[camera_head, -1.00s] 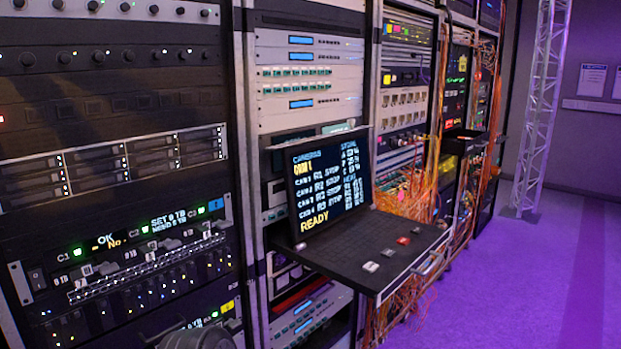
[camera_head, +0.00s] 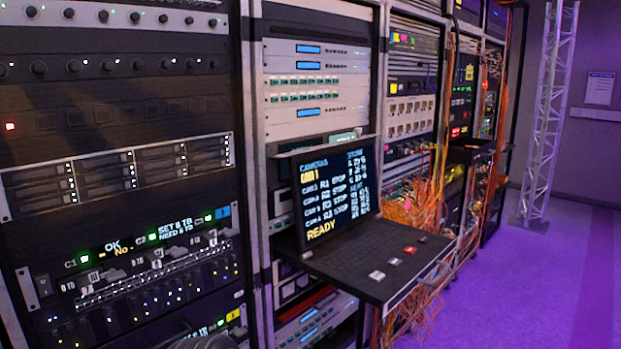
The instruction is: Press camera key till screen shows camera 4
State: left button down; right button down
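A screen (camera_head: 337,195) stands tilted up at the back of a pull-out console in the middle rack. It is headed CAMERAS, with a yellow line below that appears to read CAM 1. Under it are rows for several cameras marked STOP, and READY in yellow at the bottom. On the dark console shelf (camera_head: 350,262) in front lie a white key (camera_head: 377,275), a pale key (camera_head: 394,262), a red key (camera_head: 410,250) and a dark key (camera_head: 422,240). Their labels are too small to read.
A rack (camera_head: 120,120) of knobs, drives and a lit panel (camera_head: 150,240) reading OK, No fills the left. Orange cables (camera_head: 425,205) hang behind the shelf's right side. Purple floor (camera_head: 530,290) is clear at right, up to a truss tower (camera_head: 547,120).

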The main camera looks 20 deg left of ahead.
aim_at(376, 277)
jog(key=i+l+u, duration=0.1)
jog(key=l, duration=0.35)
jog(key=i+l, duration=0.15)
jog(key=l, duration=0.35)
jog(key=i+l+u, duration=0.15)
jog(key=l, duration=0.3)
jog(key=i+l+u, duration=0.1)
jog(key=l, duration=0.85)
jog(key=i+u, duration=0.05)
